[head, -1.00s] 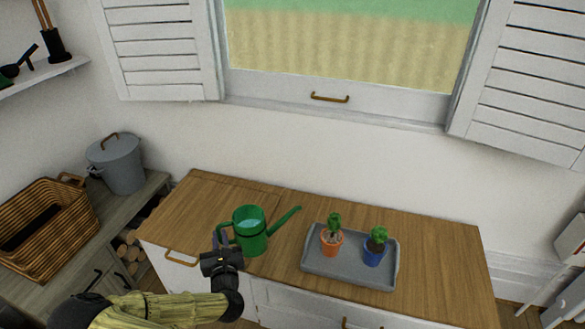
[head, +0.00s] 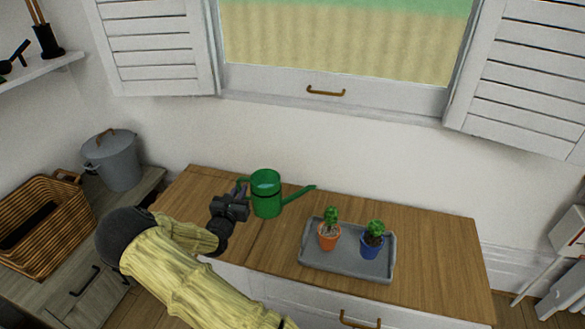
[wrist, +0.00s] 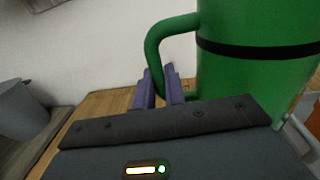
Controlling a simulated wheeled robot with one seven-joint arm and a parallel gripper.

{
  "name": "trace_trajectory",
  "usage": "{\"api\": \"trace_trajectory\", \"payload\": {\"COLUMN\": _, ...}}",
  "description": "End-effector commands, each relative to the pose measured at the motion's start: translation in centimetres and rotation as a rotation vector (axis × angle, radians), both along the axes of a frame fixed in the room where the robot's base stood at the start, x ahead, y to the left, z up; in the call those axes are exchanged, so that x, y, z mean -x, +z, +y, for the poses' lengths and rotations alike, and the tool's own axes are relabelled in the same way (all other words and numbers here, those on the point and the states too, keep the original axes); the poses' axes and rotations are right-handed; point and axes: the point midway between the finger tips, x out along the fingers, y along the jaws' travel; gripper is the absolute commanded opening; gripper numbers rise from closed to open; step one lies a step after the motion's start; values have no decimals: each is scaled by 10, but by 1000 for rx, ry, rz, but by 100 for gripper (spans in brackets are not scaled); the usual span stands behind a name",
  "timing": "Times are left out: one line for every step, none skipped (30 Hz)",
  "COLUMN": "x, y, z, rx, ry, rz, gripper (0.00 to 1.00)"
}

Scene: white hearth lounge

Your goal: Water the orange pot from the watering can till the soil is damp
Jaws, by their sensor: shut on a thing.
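The green watering can (head: 266,200) is upright over the wooden cabinet top, its spout pointing right toward the tray. My gripper (head: 241,193) is at its left side, shut on the can's handle. In the wrist view the purple fingers (wrist: 160,88) close around the lower part of the green handle (wrist: 157,50), and the can body with a black band (wrist: 255,48) fills the right. I cannot tell whether the can's base touches the top. The orange pot (head: 328,238) holds a small green plant and stands on the left of the grey tray. Its soil is too small to judge.
A blue pot (head: 371,246) with a plant stands beside the orange pot on the grey tray (head: 345,268). A window with open shutters is behind. A wicker basket (head: 45,235) and lidded grey bucket (head: 117,165) are at the left. The cabinet top right of the tray is clear.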

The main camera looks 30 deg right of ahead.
Motion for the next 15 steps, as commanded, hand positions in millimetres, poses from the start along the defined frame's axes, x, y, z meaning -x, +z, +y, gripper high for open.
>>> {"api": "trace_trajectory", "payload": {"x": -6, "y": 3, "z": -15, "rx": -2, "ry": -61, "rz": -8, "gripper": 0}}
{"api": "trace_trajectory", "payload": {"x": -9, "y": 4, "z": -22, "rx": -1, "ry": -94, "rz": -7, "gripper": 0}}
{"api": "trace_trajectory", "payload": {"x": -11, "y": 5, "z": -33, "rx": 0, "ry": -140, "rz": -7, "gripper": 0}}
{"api": "trace_trajectory", "payload": {"x": -13, "y": 5, "z": -40, "rx": -1, "ry": -174, "rz": -7, "gripper": 0}}
{"api": "trace_trajectory", "payload": {"x": -15, "y": 5, "z": -48, "rx": -1, "ry": -208, "rz": -6, "gripper": 0}}
{"api": "trace_trajectory", "payload": {"x": -16, "y": 5, "z": -58, "rx": 0, "ry": -252, "rz": -6, "gripper": 0}}
{"api": "trace_trajectory", "payload": {"x": -18, "y": 5, "z": -66, "rx": -1, "ry": -287, "rz": -6, "gripper": 0}}
{"api": "trace_trajectory", "payload": {"x": -19, "y": 5, "z": -74, "rx": 0, "ry": -321, "rz": -7, "gripper": 0}}
{"api": "trace_trajectory", "payload": {"x": -20, "y": 4, "z": -85, "rx": 0, "ry": -368, "rz": -6, "gripper": 0}}
{"api": "trace_trajectory", "payload": {"x": -20, "y": 3, "z": -92, "rx": 1, "ry": -401, "rz": -4, "gripper": 0}}
{"api": "trace_trajectory", "payload": {"x": -21, "y": 3, "z": -99, "rx": 1, "ry": -433, "rz": -3, "gripper": 0}}
{"api": "trace_trajectory", "payload": {"x": -22, "y": 1, "z": -110, "rx": 2, "ry": -476, "rz": -3, "gripper": 0}}
{"api": "trace_trajectory", "payload": {"x": -22, "y": 1, "z": -117, "rx": 3, "ry": -505, "rz": -2, "gripper": 0}}
{"api": "trace_trajectory", "payload": {"x": -23, "y": 0, "z": -124, "rx": 2, "ry": -534, "rz": -3, "gripper": 0}}
{"api": "trace_trajectory", "payload": {"x": -23, "y": -2, "z": -133, "rx": 4, "ry": -573, "rz": -2, "gripper": 0}}
